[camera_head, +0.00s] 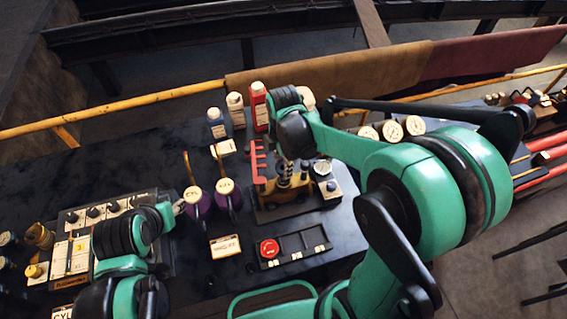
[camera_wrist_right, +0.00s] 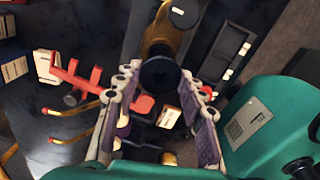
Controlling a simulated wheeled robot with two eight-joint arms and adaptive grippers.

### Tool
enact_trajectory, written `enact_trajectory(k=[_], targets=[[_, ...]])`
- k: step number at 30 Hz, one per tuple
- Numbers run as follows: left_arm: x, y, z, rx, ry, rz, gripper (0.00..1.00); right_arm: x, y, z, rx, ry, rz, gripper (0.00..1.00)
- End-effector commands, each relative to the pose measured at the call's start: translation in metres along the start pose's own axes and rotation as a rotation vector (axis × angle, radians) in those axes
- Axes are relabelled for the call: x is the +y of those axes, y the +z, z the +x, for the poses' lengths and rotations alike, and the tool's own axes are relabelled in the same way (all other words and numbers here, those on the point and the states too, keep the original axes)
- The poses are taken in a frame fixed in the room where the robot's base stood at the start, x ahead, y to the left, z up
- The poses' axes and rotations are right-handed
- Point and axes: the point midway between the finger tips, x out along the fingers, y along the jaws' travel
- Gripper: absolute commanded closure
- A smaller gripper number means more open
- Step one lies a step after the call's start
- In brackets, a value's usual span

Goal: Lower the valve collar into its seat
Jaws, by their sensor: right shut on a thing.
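My right gripper (camera_head: 292,163) points down over the brass valve body (camera_head: 268,193) on its dark base plate. In the right wrist view its two purple-padded fingers (camera_wrist_right: 158,88) stand either side of a dark round piece, which I take for the valve collar (camera_wrist_right: 160,73). The brass body (camera_wrist_right: 172,38) shows just behind and beyond this piece. The seat is hidden, and I cannot tell whether the collar touches it. My left gripper (camera_head: 179,207) is low at the left, beside the purple containers (camera_head: 197,200); its finger opening is too small to tell.
A red toothed rack (camera_head: 257,160) stands close left of the valve body. A gauge (camera_head: 323,168) is at its right. Bottles (camera_head: 235,109) stand behind. A black tray with a red button (camera_head: 269,248) lies in front. The left back of the table is clear.

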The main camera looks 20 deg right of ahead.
Motion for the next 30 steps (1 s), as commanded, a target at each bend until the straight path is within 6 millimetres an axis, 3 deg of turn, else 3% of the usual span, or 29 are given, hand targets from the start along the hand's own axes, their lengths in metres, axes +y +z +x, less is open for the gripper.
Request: enact_trajectory(k=[30], targets=[[0.000,0.009,0.013,0.000,0.000,0.000,0.60,0.000,0.000,0.019,0.000,0.000,0.000,0.96]])
